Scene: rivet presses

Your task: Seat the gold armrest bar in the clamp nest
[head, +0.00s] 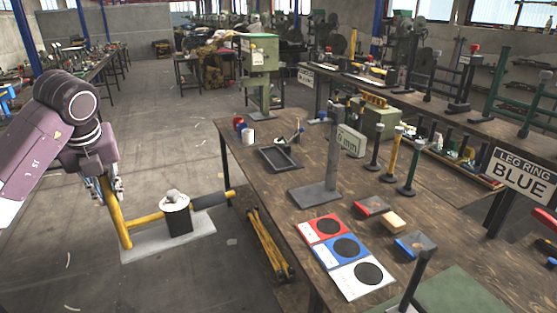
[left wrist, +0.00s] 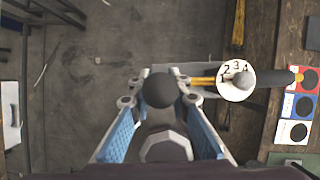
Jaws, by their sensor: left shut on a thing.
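My left gripper (head: 112,192) is shut on an upright gold bar (head: 118,218), whose lower end hangs by the left end of a light grey base plate (head: 190,238). In the left wrist view a dark round end (left wrist: 158,90) shows between the fingertips. The clamp on the plate has a black block (head: 178,222) and a white numbered dial (left wrist: 235,80) with a grey knob. A level gold piece (head: 147,218) runs from the upright bar to the clamp; whether they are joined or only touch, I cannot tell. A dark sleeve (head: 211,200) with a gold end extends right. The nest is hidden.
The wooden table (head: 260,195) stands right of the clamp, with a dark tray (head: 280,158), a grey post stand (head: 316,195) and red, blue and white cards (head: 347,247). Folded yellow bars (head: 268,245) are beside its edge.

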